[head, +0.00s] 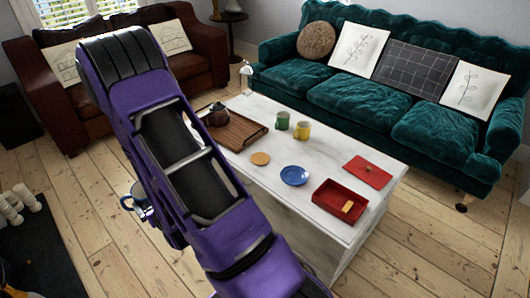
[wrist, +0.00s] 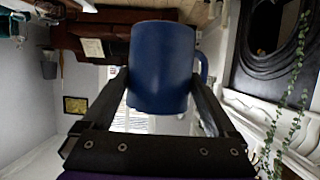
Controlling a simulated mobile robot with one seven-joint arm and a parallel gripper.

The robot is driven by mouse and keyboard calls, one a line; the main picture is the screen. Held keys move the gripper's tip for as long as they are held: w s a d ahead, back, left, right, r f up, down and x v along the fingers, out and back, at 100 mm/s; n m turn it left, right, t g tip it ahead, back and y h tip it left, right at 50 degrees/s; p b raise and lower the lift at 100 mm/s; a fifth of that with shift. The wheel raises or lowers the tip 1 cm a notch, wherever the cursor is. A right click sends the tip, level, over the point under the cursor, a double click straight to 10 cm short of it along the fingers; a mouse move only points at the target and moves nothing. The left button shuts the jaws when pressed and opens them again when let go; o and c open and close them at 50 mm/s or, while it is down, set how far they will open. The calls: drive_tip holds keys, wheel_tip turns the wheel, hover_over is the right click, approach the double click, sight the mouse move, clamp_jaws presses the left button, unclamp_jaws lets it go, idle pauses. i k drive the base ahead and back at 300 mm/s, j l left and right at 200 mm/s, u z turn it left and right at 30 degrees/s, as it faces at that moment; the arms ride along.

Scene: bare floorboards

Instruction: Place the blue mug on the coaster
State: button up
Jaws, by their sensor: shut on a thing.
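The blue mug (wrist: 162,68) is between the two dark fingers of my gripper (wrist: 160,88) in the wrist view, and its handle shows on the right. My gripper is shut on it. In the head view only a part of the blue mug (head: 124,203) shows at the left of my purple arm, above the floorboards and away from the table. The rest is hidden by my arm. The coaster, a round tan disc (head: 260,158), lies bare on the white table, right of my arm.
The white table (head: 318,160) also holds a blue plate (head: 294,176), a red tray (head: 336,207), a flat red item (head: 367,172), a green mug (head: 283,121), a yellow mug (head: 302,131) and a wooden tray (head: 238,134) with a teapot (head: 216,115). A green sofa (head: 355,102) stands behind.

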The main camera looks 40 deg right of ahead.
sight(257, 157)
drive_tip(key=i+z, duration=0.4)
drive_tip(key=i+j+z, duration=0.2)
drive_tip(key=z, duration=0.2)
drive_tip(key=i+j+z, duration=0.15)
drive_tip(key=z, duration=0.25)
drive_tip(key=i+j+z, duration=0.2)
drive_tip(key=z, duration=0.15)
drive_tip(key=i+j+z, duration=0.25)
drive_tip(key=z, duration=0.15)
drive_tip(key=i+j+z, duration=0.15)
drive_tip(key=j+z, duration=0.2)
